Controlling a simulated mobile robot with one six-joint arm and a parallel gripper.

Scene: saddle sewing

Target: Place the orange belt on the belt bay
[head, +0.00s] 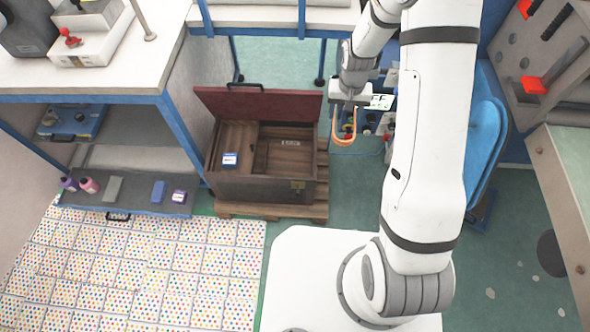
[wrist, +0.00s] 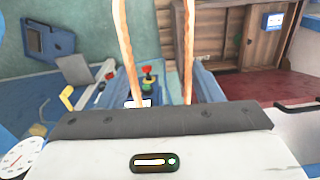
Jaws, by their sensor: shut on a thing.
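The orange belt (head: 335,132) hangs as a loop below my gripper (head: 348,104) in the head view. My gripper is shut on it and holds it up in the air, right of the open chest. In the wrist view two strands of the belt (wrist: 188,55) run past the front of the gripper; the fingertips are hidden there. I cannot tell which thing is the belt bay.
A wooden chest (head: 262,185) with its dark red lid (head: 255,103) raised stands on a pallet (head: 250,212). A blue-edged table (head: 80,85) with shelves is at left. A blue panel (head: 487,140) is right of my arm. Green floor (head: 350,195) is clear.

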